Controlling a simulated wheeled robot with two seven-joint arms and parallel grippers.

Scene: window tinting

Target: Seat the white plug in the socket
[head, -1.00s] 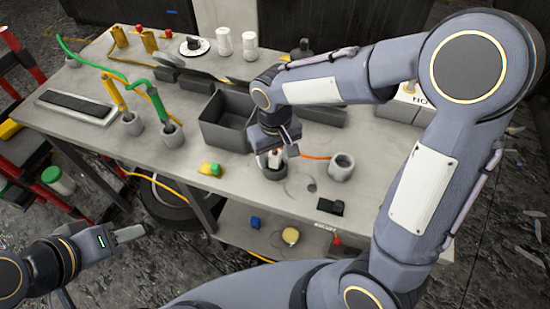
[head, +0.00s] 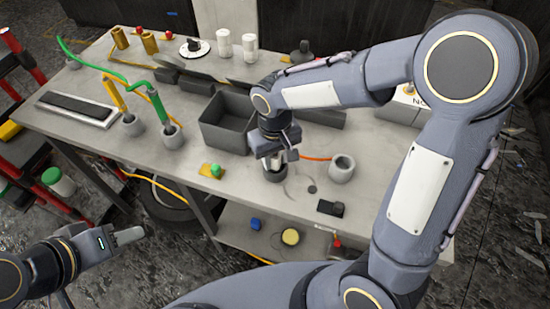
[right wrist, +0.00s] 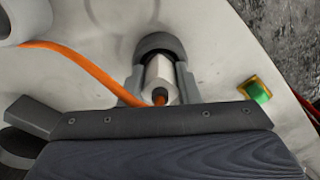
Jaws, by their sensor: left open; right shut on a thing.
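The white plug (right wrist: 161,77) is between the fingers of my right gripper (right wrist: 160,82), which is shut on it. An orange cable (right wrist: 82,68) leaves its near end. In the right wrist view its far end is inside the rim of the dark round socket (right wrist: 161,43); how deep it sits is hidden. In the head view my right gripper (head: 275,158) is right above the socket (head: 275,177), and the plug is mostly covered by the fingers. My left gripper (head: 132,236) is open and empty, off the table's front left.
A grey cup-like holder (head: 341,169) stands right of the socket. A small yellow block with a green dome (head: 216,173) lies to its left. A grey open bin (head: 226,122) is behind. Yellow and green cables stand in holders (head: 171,136) at left. A black block (head: 331,208) lies near the front edge.

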